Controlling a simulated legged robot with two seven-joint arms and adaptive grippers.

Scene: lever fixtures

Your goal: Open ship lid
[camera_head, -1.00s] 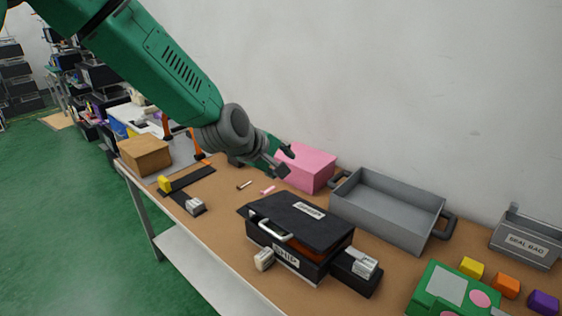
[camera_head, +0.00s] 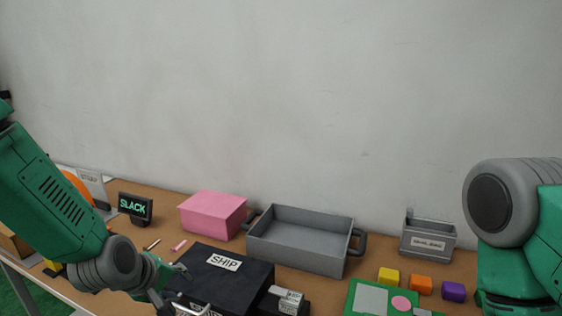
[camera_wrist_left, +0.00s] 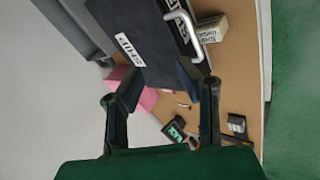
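The black ship box has a flat black lid (camera_head: 235,281) with a white SHIP label (camera_head: 223,263). The lid lies across the box; how far it is raised is hard to tell here. A pale bar handle (camera_head: 195,309) shows at the lower edge of the head view and on the box's front edge in the left wrist view (camera_wrist_left: 183,29). My left gripper (camera_head: 175,288) is at the lid's left side. In the left wrist view its fingers (camera_wrist_left: 160,80) are spread apart with nothing between them, the lid (camera_wrist_left: 135,22) beyond. My right gripper is out of view.
A pink box (camera_head: 212,215) and a grey handled tray (camera_head: 300,240) stand behind the ship box. A grey bin (camera_head: 428,238), coloured cubes (camera_head: 420,284) and a green device (camera_head: 385,298) are at right. A SLACK sign (camera_head: 135,208) stands left. My right arm is at the right edge.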

